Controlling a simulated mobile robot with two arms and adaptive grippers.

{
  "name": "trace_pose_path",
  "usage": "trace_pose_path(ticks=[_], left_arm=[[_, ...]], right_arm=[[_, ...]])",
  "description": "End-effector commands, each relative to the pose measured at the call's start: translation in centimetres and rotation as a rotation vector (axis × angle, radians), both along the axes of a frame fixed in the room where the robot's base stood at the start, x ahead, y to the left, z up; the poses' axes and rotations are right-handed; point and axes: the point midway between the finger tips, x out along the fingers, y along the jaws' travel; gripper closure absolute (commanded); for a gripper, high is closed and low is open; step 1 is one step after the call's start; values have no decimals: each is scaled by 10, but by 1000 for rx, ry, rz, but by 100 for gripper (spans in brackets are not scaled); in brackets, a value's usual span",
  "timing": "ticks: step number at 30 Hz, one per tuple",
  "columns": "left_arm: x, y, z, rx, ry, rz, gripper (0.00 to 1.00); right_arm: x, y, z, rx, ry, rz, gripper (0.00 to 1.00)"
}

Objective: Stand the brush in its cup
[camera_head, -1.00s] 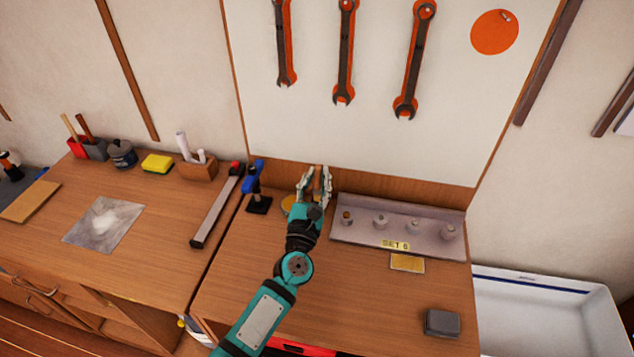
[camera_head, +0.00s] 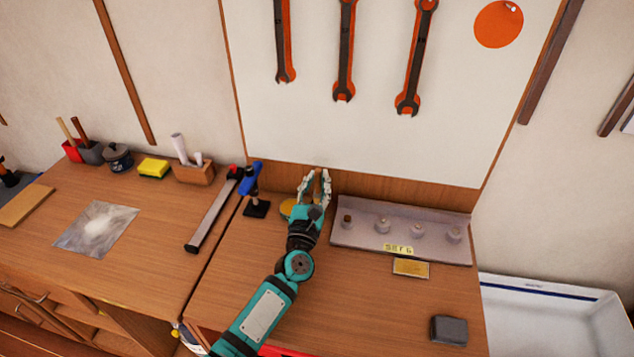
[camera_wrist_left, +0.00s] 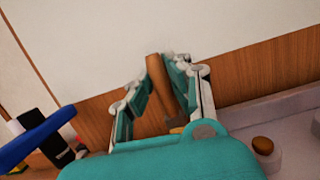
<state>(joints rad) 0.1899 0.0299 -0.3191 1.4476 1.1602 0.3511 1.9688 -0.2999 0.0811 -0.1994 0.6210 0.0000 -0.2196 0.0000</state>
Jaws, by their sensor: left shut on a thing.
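My left gripper (camera_head: 316,178) points up at the back of the right bench, near the wall board. In the left wrist view it is shut on a brown wooden handle (camera_wrist_left: 158,82), taken to be the brush's, which stands slightly tilted between the fingers. A yellowish part (camera_wrist_left: 177,130) shows low by the handle; the rest of the brush is hidden. A round yellow thing (camera_head: 286,208) shows partly behind the gripper in the head view. A red cup (camera_head: 71,153) and a grey cup (camera_head: 91,154) stand far left with handles in them. I cannot tell which cup is the brush's.
A blue-and-black tool (camera_head: 252,185) stands just left of the gripper. A grey rack (camera_head: 350,238) with several knobs lies right of it.

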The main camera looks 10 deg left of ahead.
Motion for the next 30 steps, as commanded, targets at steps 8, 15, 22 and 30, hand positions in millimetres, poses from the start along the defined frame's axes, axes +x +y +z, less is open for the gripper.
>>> trace_pose_path(ticks=[8, 15, 22, 30], left_arm=[[0, 0, -9, -1, 0, 0, 100], [0, 0, -9, -1, 0, 0, 79], [0, 0, -9, -1, 0, 0, 62], [0, 0, -2, 0, 0, 0, 62]], right_arm=[[0, 1, -11, 2, 0, -1, 35], [0, 2, -11, 3, 2, -1, 35], [-1, 2, -11, 3, 2, -1, 35], [-1, 2, -4, 3, 2, 0, 35]])
